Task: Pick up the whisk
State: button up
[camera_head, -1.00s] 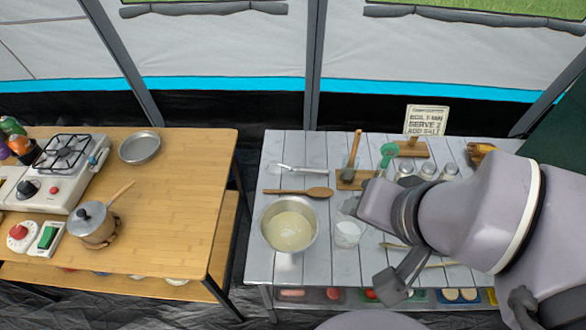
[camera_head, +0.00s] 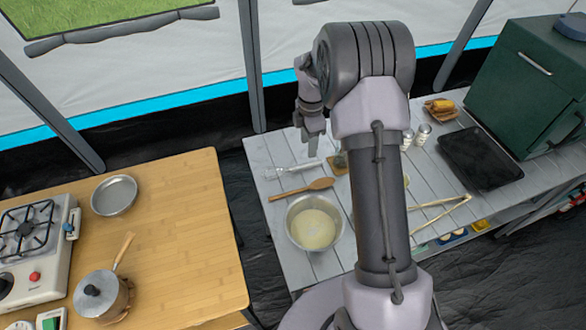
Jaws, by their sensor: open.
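The whisk (camera_head: 288,171) appears to be the thin silvery utensil lying flat at the back left of the grey plank table (camera_head: 262,150), behind the wooden spoon. My gripper (camera_head: 312,150) points down close to the whisk's right end and overlaps it in the picture. Its jaws are open and I see nothing held. Whether the fingers touch the whisk cannot be told from this view. My arm hides the middle of the table.
A wooden spoon (camera_head: 302,190) and a metal bowl of pale batter (camera_head: 314,223) are in front. Tongs (camera_head: 440,209), a black tray (camera_head: 481,158) and a green cabinet (camera_head: 530,85) are right. The bamboo table (camera_head: 185,220) with stove (camera_head: 40,240) stands left.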

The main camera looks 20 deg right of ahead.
aim_at(306, 164)
notch_tip(306, 164, down, 10)
jog(key=b, duration=0.4)
jog(key=shift+w+a, duration=0.1)
jog(key=shift+a, duration=0.05)
jog(key=shift+r, duration=0.2)
grip_shut()
